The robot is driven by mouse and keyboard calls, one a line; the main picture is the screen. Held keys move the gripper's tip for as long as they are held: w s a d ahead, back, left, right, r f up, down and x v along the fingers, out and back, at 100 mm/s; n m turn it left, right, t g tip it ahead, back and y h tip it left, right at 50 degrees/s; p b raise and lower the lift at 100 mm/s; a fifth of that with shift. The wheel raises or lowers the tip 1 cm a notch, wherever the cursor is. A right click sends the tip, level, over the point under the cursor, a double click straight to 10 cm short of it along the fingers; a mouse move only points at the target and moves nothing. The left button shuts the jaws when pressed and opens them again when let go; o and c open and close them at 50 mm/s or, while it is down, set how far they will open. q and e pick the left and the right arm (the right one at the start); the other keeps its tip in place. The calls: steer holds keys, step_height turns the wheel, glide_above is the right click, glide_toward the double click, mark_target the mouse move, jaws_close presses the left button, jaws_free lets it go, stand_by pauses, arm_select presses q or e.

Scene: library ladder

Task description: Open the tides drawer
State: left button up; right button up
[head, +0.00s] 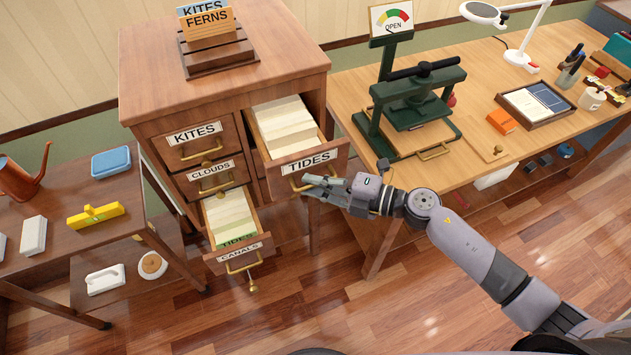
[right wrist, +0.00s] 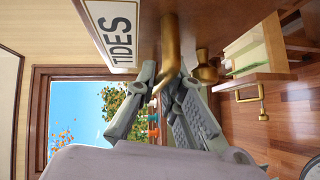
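The TIDES drawer (head: 329,156) is pulled well out of the upper right of the wooden cabinet, showing cream cards inside. Its label (right wrist: 115,35) fills the upper left of the right wrist view. A brass handle (right wrist: 170,45) is on its front. My right gripper (head: 312,188) is at that handle, and in the right wrist view its two fingers (right wrist: 166,82) lie on both sides of the brass bar, closed around it. Part of the handle is hidden by the fingers. My left gripper is not in view.
The CANALS drawer (head: 240,257) also stands open, lower left, with a key hanging below. The KITES (head: 194,134) and CLOUDS (head: 208,170) drawers are closed. A workbench (head: 470,168) with a green press (head: 415,100) stands close on the right. A side table (head: 60,240) is left.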

steer(key=shift+o, duration=0.8)
steer(key=v, duration=1.2)
